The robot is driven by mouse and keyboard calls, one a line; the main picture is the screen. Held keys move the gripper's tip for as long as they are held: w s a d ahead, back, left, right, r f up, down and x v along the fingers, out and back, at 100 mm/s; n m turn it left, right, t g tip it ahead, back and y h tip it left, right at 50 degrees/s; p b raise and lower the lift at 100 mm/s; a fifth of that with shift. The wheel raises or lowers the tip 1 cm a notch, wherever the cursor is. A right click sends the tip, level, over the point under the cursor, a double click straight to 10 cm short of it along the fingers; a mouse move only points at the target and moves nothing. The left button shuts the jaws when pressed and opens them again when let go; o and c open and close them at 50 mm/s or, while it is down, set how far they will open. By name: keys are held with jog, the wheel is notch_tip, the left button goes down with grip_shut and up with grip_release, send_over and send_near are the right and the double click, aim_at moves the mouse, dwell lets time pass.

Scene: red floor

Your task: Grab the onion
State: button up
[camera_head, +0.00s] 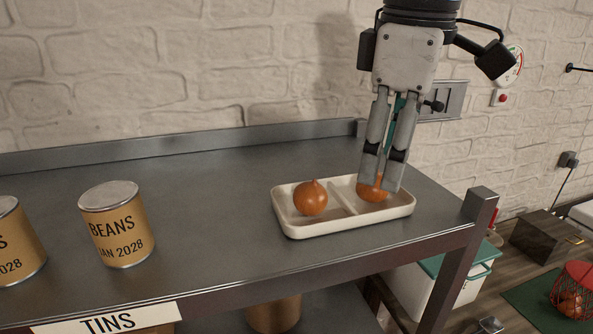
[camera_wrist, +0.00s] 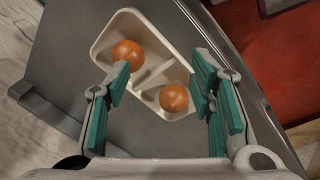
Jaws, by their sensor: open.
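Two orange-brown onions sit in a white divided tray (camera_head: 300,231) on the grey metal shelf. One onion (camera_head: 310,198) is in the left compartment, uncovered. The other onion (camera_head: 372,188) is in the right compartment, partly hidden behind my fingers. My gripper (camera_head: 381,184) points down over the right compartment, open and empty. In the wrist view, my gripper's green pads (camera_wrist: 162,100) stand apart. One onion (camera_wrist: 174,97) shows between the pads, nearer the right one. The other onion (camera_wrist: 127,54) lies farther off, beyond the left fingertip. I cannot tell whether a finger touches an onion.
A beans tin (camera_head: 118,225) stands left of the tray, with another tin (camera_head: 17,243) at the left edge. A raised metal lip (camera_head: 200,143) runs along the back, and a corner post (camera_head: 480,207) rises at the right. Shelf between tin and tray is clear.

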aim_at(313, 186)
jog(key=w+a+r+n+g, duration=0.3)
jog(key=w+a+r+n, duration=0.25)
jog(key=a+n, duration=0.35)
jog(key=shift+n, duration=0.8)
jog(key=f, duration=0.5)
jog(key=f+p, duration=0.1)
jog(key=f, duration=0.1)
jog(key=shift+s+d+f, duration=0.2)
jog(key=shift+s+d, duration=0.2)
jog(key=shift+s+f+p, duration=0.15)
jog(key=shift+f+p, duration=0.2)
jog(key=shift+f, duration=1)
jog(key=shift+s+f+p, duration=0.1)
jog(key=shift+f+p, duration=0.2)
jog(key=shift+f, duration=1)
jog(key=shift+a, duration=0.1)
jog(key=shift+c, duration=0.5)
jog(key=c, duration=0.8)
